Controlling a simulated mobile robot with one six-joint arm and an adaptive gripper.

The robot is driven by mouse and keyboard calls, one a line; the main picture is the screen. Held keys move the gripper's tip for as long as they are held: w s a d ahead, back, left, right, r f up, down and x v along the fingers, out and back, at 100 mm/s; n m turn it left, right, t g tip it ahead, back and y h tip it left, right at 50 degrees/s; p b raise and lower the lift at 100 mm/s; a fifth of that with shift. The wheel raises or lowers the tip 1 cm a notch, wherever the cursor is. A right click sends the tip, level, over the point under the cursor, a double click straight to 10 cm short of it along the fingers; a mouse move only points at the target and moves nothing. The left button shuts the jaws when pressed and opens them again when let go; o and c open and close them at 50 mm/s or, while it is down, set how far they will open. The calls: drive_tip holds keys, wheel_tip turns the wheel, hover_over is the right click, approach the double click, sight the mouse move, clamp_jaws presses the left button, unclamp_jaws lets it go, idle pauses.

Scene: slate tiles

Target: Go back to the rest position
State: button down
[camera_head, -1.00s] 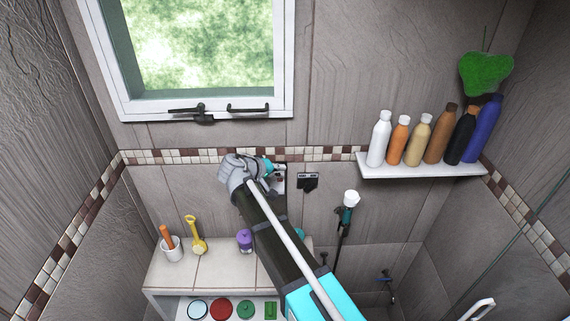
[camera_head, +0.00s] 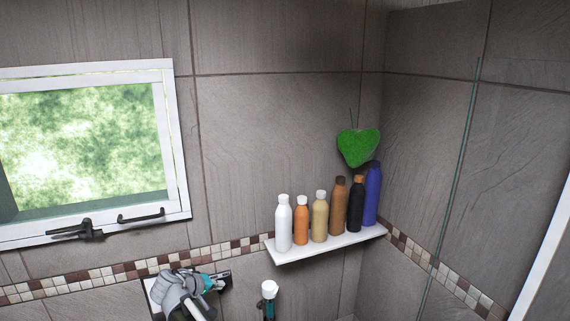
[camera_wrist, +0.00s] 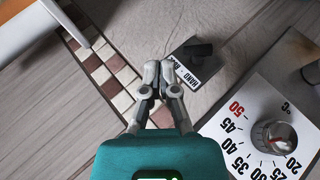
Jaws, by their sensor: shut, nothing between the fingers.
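My gripper (camera_wrist: 158,70) is shut and empty in the wrist view, its two fingers together in front of the tiled wall. Just beyond the fingertips in that picture is a grey plate (camera_wrist: 187,63) with lettering and a dark lever. I cannot tell whether the fingers touch it. In the head view my wrist shows at the bottom edge, left of centre, in front of the wall below the mosaic band. The fingers are hard to make out there, and most of the arm is out of frame.
A white temperature dial (camera_wrist: 240,143) is at the right in the wrist view. In the head view, a white shelf (camera_head: 290,256) carries several bottles, with a green sponge (camera_head: 358,147) above. A shower head (camera_head: 269,290) is right of my wrist. A window (camera_head: 90,150) is at left.

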drive_tip(key=s+d+f+m+g+y+b, duration=0.2)
drive_tip(key=d+f, duration=0.6)
drive_tip(key=d, duration=0.4)
drive_tip(key=s+d+f+m+g+y+b, duration=0.2)
drive_tip(key=s+d+f+g+b, duration=0.2)
drive_tip(key=d, duration=0.9)
drive_tip(key=s+d+f+m+g+y+b, duration=0.2)
drive_tip(key=s+d+f+m+b, duration=0.1)
drive_tip(key=s+d+f+b, duration=0.4)
drive_tip(key=d+f+b, duration=0.3)
drive_tip(key=d+f, duration=0.2)
drive_tip(key=shift+s+d+f+g, duration=0.3)
drive_tip(key=shift+g, duration=0.1)
drive_tip(key=shift+a, duration=0.1)
